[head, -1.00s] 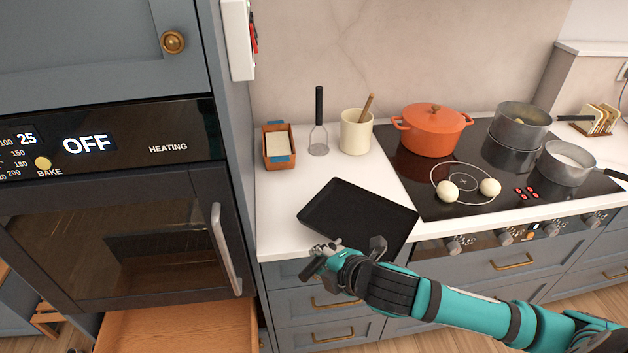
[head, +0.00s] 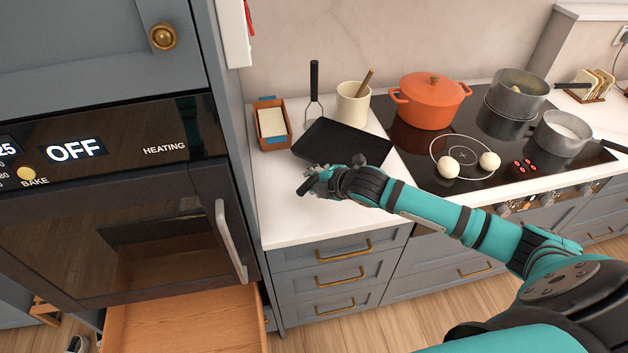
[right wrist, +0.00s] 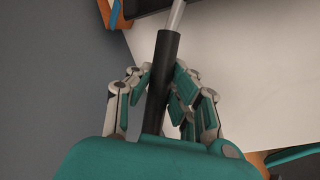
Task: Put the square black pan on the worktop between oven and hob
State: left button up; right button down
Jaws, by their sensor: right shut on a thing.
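The square black pan (head: 343,141) is over the white worktop (head: 285,213) between the oven (head: 125,220) and the hob (head: 400,145). It looks nearly level; I cannot tell whether its base touches the worktop. My right gripper (head: 312,183) is at the pan's near side, shut on its handle. In the right wrist view the fingers (right wrist: 160,95) close around the black handle (right wrist: 165,65), and only a dark strip of the pan shows at the top. The gripper and forearm hide part of the worktop. My left gripper is not in view.
A brown box (head: 271,127), a masher (head: 314,90) and a cream utensil pot (head: 352,104) stand close behind the pan. An orange pot (head: 430,101), grey pans and two white round things are on the hob. A wooden drawer (head: 185,320) stands open below the oven.

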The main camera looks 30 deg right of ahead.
jog(key=shift+w+d+r, duration=0.1)
jog(key=shift+w+d, duration=0.05)
jog(key=shift+w, duration=0.1)
jog(key=f, duration=0.1)
jog(key=f+p, duration=0.1)
jog(key=shift+w+d+f, duration=0.2)
jog(key=shift+w+f, duration=0.1)
jog(key=shift+f, duration=0.55)
jog(key=shift+f, duration=0.2)
jog(key=c, duration=1.3)
grip_release()
jog(key=shift+o, duration=0.2)
